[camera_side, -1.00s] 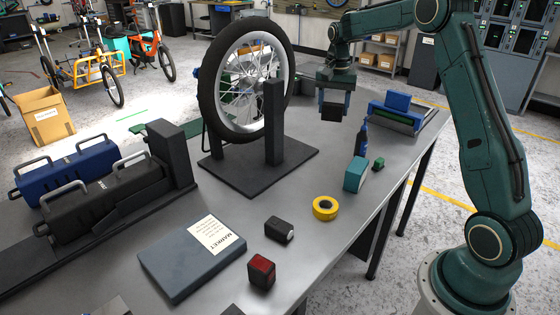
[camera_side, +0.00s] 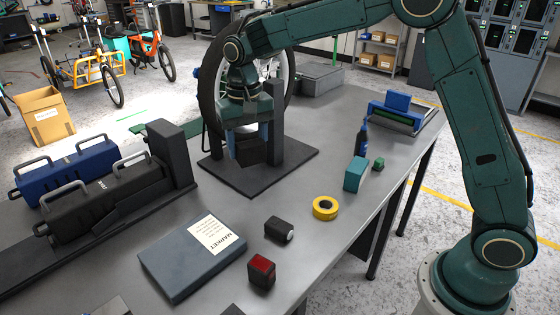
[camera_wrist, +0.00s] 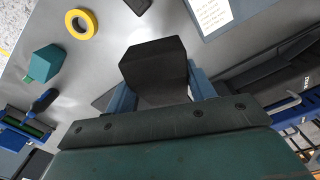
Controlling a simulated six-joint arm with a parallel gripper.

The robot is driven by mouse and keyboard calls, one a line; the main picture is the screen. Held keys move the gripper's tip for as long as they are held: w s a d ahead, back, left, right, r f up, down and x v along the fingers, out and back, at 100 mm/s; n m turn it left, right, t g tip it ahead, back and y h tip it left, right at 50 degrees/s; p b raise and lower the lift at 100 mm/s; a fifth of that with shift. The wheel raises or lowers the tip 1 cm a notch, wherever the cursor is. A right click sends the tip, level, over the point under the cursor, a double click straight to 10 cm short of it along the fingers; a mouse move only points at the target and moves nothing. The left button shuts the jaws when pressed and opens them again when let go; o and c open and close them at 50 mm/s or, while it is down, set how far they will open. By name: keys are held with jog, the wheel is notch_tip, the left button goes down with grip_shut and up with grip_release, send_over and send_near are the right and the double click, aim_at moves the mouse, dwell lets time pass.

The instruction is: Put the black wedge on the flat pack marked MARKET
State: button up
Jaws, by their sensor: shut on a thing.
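The black wedge (camera_wrist: 155,62) is held between the blue fingers of my gripper (camera_wrist: 160,95) in the wrist view. In the side view my gripper (camera_side: 249,145) is shut on the wedge (camera_side: 251,153), in the air in front of the wheel stand. The flat pack marked MARKET (camera_side: 190,262) is a grey-blue slab with a white label, lying flat on the bench at the front left. The gripper is above and behind it, apart from it. A corner of the flat pack with its label also shows at the top of the wrist view (camera_wrist: 240,10).
A bike wheel on a black stand (camera_side: 290,170) is close behind my gripper. A black box (camera_side: 278,230), a red-faced block (camera_side: 261,271), a yellow tape roll (camera_side: 325,208) and a teal block (camera_side: 355,174) stand to the right. Two cases (camera_side: 105,190) stand left.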

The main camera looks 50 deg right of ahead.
aim_at(195, 251)
jog(key=a+r+n, duration=0.2)
jog(key=a, duration=0.7)
jog(key=a+r+n, duration=0.2)
jog(key=a+r, duration=0.1)
jog(key=a, duration=0.6)
jog(key=shift+s+a+f, duration=0.1)
jog(key=shift+s+f, duration=0.05)
jog(key=shift+f, duration=4.9)
jog(key=shift+s+f, duration=0.1)
jog(key=shift+f, duration=4.9)
jog(key=shift+f, duration=0.15)
jog(key=o, duration=1.1)
notch_tip(195, 251, up, 12)
jog(key=shift+r, duration=0.2)
